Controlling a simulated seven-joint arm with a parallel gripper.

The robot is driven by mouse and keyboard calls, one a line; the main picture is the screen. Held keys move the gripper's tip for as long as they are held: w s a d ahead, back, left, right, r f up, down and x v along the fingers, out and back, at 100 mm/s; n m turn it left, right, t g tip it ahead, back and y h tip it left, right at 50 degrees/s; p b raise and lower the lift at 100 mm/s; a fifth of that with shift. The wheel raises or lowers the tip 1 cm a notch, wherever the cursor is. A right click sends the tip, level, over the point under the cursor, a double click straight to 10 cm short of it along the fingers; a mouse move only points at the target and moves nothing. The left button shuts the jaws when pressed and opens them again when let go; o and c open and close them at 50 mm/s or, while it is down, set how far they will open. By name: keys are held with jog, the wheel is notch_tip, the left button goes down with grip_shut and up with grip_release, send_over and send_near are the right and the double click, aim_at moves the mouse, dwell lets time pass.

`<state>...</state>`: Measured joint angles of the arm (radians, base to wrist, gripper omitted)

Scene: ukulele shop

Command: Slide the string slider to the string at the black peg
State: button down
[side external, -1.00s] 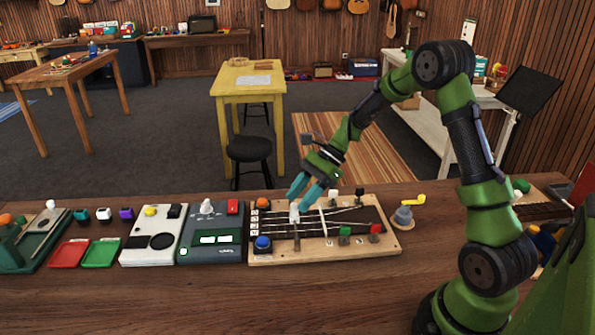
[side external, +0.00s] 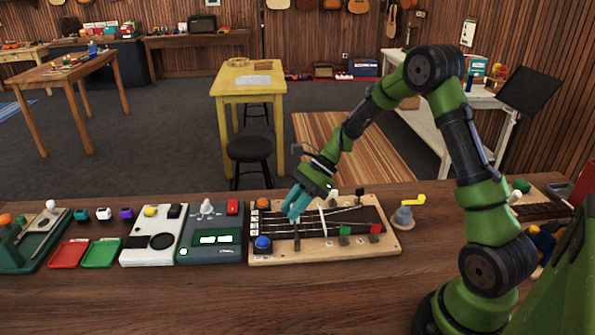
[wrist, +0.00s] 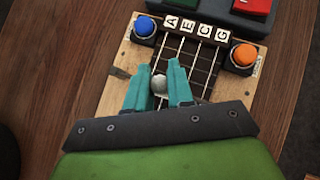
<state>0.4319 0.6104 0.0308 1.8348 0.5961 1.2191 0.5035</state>
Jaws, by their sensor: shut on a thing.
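The wooden string board (side external: 258,255) lies on the bench with strings running along a dark neck. A black peg (side external: 360,190) and a white peg (side external: 333,194) stand at its far right edge. A green peg (side external: 344,230) and a red peg (side external: 376,228) stand at its near right edge. The string slider's pale round knob (wrist: 158,84) is between the teal fingers of my gripper (wrist: 161,88) in the wrist view. My gripper (side external: 292,214) is shut on it, low over the left part of the neck. The fingers hide the knob in the side view.
A blue button (side external: 263,242) and an orange button (side external: 263,203) flank the lettered strip (wrist: 194,27) at the board's left end. A grey tuner-like box (side external: 212,240) stands just left of the board. A grey stand with a yellow top (side external: 403,215) is at the right.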

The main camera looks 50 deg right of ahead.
jog(key=shift+w+d, duration=0.1)
jog(key=shift+w+d, duration=0.85)
jog(key=shift+d, duration=0.05)
jog(key=c, duration=1)
grip_release()
jog(key=shift+c, duration=0.2)
jog(key=v, duration=1.7)
jog(key=shift+a, duration=0.1)
